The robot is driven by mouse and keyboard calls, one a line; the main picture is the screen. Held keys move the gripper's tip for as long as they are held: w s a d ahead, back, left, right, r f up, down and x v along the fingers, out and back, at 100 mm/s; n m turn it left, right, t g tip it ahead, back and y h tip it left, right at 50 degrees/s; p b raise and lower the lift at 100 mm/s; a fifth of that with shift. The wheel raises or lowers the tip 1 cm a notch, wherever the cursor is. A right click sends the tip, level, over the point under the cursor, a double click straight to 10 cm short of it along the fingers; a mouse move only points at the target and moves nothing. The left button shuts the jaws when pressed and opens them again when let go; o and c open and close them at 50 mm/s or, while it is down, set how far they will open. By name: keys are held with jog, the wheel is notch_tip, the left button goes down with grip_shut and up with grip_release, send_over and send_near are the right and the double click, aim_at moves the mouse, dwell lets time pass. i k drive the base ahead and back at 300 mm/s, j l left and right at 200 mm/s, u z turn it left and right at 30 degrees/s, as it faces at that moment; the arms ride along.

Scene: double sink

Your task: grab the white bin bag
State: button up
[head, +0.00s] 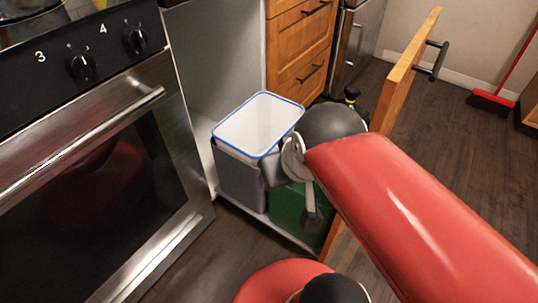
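The white bin bag (258,122) lines a grey bin (241,182) on the pull-out shelf between the oven and the open cabinet door. The bag is open at the top, with a blue edge around the bin's rim. My gripper (289,186) is at the right side of the bin, close to the bag's near right edge. Dark gripper parts show beside the bin wall and hanging over the green bin. My wrist and red arm link hide part of the gripper. I cannot tell whether it touches the bag or is open.
A green bin (288,207) stands right of the grey bin, partly behind my arm. The oven (95,175) is close on the left. An open wooden door (404,72) stands on the right. Wooden drawers (300,50) are behind. A red broom (491,102) is on the clear floor at far right.

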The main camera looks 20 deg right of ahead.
aim_at(253, 130)
jog(key=i+j+z, duration=0.1)
jog(key=j+z, duration=0.75)
jog(key=i+l+u, duration=0.15)
jog(key=i+l, duration=0.05)
jog(key=l, duration=0.1)
